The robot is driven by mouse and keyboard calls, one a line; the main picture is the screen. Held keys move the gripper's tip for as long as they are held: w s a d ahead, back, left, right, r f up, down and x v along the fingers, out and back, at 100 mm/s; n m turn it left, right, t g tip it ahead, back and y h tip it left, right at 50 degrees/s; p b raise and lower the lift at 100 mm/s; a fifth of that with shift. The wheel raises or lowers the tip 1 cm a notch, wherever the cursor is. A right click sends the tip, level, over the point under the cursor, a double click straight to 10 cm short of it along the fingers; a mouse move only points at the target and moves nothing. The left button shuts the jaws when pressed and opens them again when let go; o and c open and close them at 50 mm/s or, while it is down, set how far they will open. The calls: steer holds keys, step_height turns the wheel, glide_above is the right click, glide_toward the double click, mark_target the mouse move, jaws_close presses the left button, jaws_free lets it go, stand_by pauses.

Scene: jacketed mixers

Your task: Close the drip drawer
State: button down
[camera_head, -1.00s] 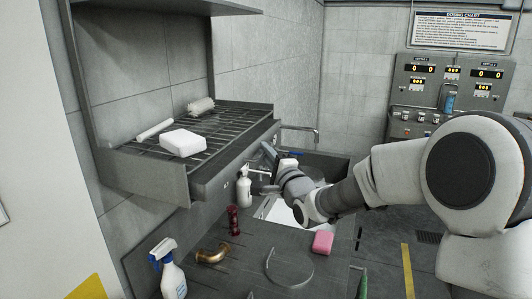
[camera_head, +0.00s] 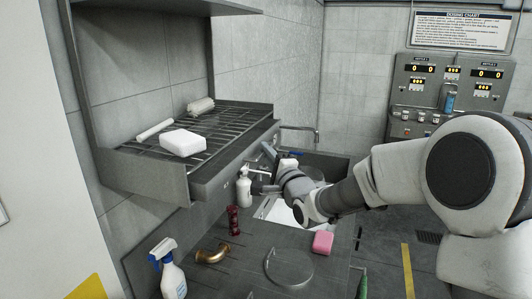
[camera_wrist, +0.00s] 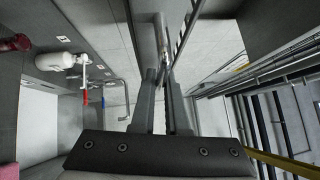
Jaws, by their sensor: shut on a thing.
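The drip drawer (camera_head: 225,174) is a grey metal front below the wire drying rack on the left wall. It stands out a little past the rack's front edge. The exact contact is hard to see, and the inside of the drawer is hidden.
The drying rack (camera_head: 214,132) holds a white block (camera_head: 183,142) and rolls. Below stand a white pump bottle (camera_head: 245,188), a red object (camera_head: 233,220), a brass elbow (camera_head: 213,254), a spray bottle (camera_head: 169,275) and a pink sponge (camera_head: 323,241).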

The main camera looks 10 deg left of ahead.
mark_target(254, 150)
steer(key=shift+a, duration=0.1)
steer(key=shift+w+a+f+b, duration=0.1)
steer(key=shift+a+b, duration=0.4)
steer(key=shift+a, duration=0.15)
steer(key=shift+w+a+f+b, duration=0.1)
steer(key=shift+a+b, duration=0.35)
steer(key=shift+a, duration=0.15)
steer(key=shift+a+r, duration=0.1)
steer(key=shift+a, duration=0.2)
steer(key=shift+r, duration=0.15)
steer(key=c, duration=1)
jaws_free()
steer(key=shift+a, duration=0.1)
steer(key=shift+o, duration=0.4)
